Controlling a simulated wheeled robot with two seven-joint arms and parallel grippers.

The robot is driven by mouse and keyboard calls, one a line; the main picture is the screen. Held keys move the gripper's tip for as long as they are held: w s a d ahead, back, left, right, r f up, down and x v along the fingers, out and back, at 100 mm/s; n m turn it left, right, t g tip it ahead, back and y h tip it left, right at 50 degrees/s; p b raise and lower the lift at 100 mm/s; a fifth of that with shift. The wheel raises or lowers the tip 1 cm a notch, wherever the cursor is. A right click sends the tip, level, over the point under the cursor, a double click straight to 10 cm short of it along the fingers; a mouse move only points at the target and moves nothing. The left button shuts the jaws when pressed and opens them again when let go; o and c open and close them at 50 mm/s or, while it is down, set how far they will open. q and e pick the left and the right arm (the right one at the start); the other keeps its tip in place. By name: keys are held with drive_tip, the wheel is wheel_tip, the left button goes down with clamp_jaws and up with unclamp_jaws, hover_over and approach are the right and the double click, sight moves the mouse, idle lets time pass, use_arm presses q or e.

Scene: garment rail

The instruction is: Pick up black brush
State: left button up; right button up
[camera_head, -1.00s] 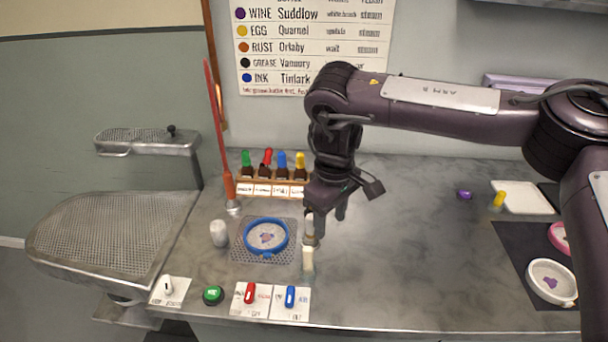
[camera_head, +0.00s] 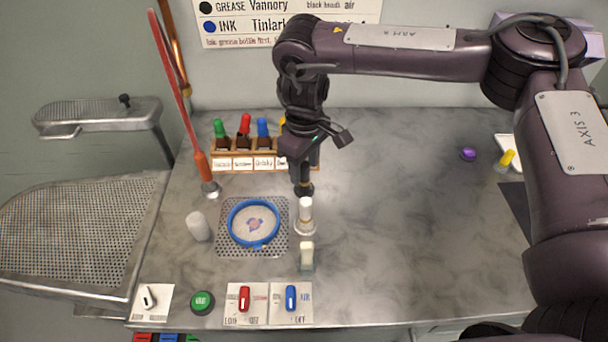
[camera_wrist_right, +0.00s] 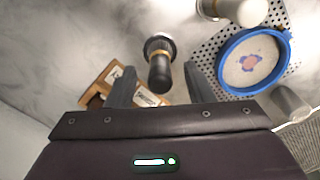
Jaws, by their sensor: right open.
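The black brush (camera_head: 304,189) stands upright on the table behind a white-handled brush (camera_head: 305,214). In the right wrist view the black brush (camera_wrist_right: 160,68) shows its dark handle top and a brass band, with a round base below. My right gripper (camera_head: 301,168) is above it and partly hides it in the head view. In the right wrist view the open fingers of my right gripper (camera_wrist_right: 160,84) are on either side of the handle's line, with a gap to it. My left gripper is not in view.
A blue hoop with stained cloth (camera_head: 232,222) lies on a perforated plate, beside a white cup (camera_head: 198,226). A pale block (camera_head: 307,254) and switches are in front. The table's right middle is clear.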

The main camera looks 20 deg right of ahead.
drive_tip(key=shift+f, duration=1.35)
clamp_jaws()
